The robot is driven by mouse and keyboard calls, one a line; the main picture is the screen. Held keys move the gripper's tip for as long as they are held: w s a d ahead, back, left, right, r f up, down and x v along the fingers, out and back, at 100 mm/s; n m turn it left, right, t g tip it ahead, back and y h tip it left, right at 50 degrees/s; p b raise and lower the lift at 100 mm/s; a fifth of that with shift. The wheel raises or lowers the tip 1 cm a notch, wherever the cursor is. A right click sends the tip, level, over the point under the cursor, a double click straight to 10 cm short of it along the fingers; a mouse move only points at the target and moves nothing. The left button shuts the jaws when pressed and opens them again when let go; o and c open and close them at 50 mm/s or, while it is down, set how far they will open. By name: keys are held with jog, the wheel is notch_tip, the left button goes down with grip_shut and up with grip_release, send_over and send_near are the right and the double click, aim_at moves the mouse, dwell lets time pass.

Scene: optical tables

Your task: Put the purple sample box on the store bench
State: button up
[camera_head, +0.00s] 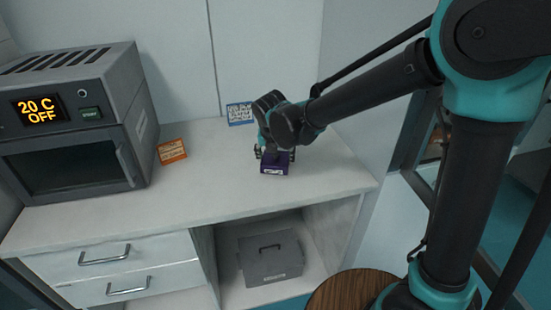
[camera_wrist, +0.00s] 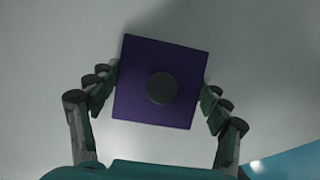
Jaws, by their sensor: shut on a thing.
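The purple sample box (camera_head: 274,165) is at the right part of the white bench top (camera_head: 215,185), with a pale label on its front. In the wrist view its square purple top with a round dark knob (camera_wrist: 161,88) shows between the fingers, turned slightly. My gripper (camera_head: 275,155) comes from above and is shut on the box, one finger on each side; it also shows in the wrist view (camera_wrist: 160,95). The box appears at or very near the bench top; I cannot tell whether it touches. Nothing in view names this bench as the store bench.
An oven-like machine (camera_head: 75,120) reading "20 C OFF" stands at the left. An orange sign (camera_head: 172,151) and a blue sign (camera_head: 240,113) stand on the bench. A grey case (camera_head: 271,258) sits in the open shelf below, beside drawers (camera_head: 115,268). A round wooden top (camera_head: 345,292) is at the front.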

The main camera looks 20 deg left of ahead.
jog(key=shift+f, duration=0.1)
jog(key=o, duration=1.4)
jog(key=shift+o, duration=0.2)
jog(key=v, duration=1.2)
